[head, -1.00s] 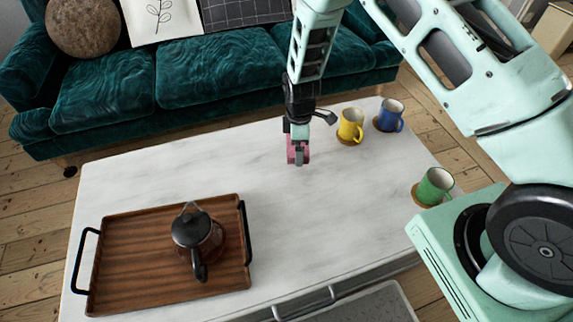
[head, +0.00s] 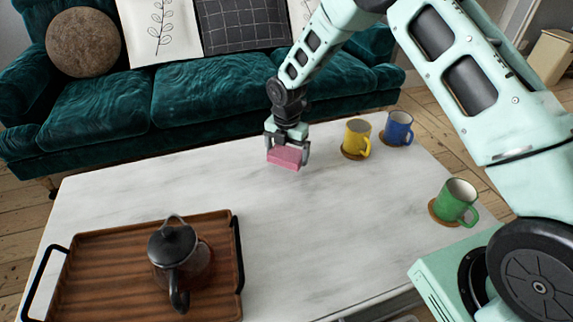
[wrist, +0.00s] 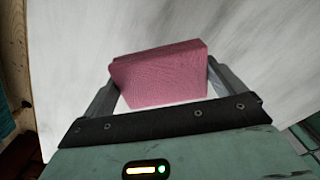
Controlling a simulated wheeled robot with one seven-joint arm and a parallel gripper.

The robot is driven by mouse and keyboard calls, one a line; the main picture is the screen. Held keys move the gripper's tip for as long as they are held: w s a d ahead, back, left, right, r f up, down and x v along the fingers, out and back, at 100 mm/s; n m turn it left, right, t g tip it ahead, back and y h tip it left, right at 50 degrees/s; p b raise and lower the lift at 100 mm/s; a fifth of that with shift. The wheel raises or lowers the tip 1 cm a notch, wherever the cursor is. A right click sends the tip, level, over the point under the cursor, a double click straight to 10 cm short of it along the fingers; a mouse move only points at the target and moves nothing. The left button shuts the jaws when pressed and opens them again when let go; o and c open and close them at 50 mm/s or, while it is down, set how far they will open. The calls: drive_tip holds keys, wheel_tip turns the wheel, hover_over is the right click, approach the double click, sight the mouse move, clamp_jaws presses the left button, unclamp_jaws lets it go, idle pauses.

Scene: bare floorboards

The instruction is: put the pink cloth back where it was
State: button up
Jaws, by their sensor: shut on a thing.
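The pink cloth (head: 285,158) is a small folded block. My gripper (head: 287,150) is shut on it, with one finger at each side, near the back edge of the white table. In the wrist view the cloth (wrist: 160,76) sits between the two fingers (wrist: 160,84), with the pale tabletop behind it. I cannot tell for sure whether the cloth touches the tabletop or hangs just above it.
The white marble table (head: 290,215) is clear in the middle. A wooden tray (head: 100,270) with a dark coffee pot (head: 178,255) is at the front left. Yellow (head: 356,137), blue (head: 397,128) and green (head: 456,201) mugs stand on coasters at right. A green sofa (head: 200,100) is behind.

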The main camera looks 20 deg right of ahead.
sight(287, 161)
wheel_tip(287, 161, down, 4)
drive_tip(key=shift+r+b, duration=0.1)
drive_tip(key=shift+b, duration=0.35)
drive_tip(key=o, duration=0.7)
drive_tip(key=shift+c, duration=0.2)
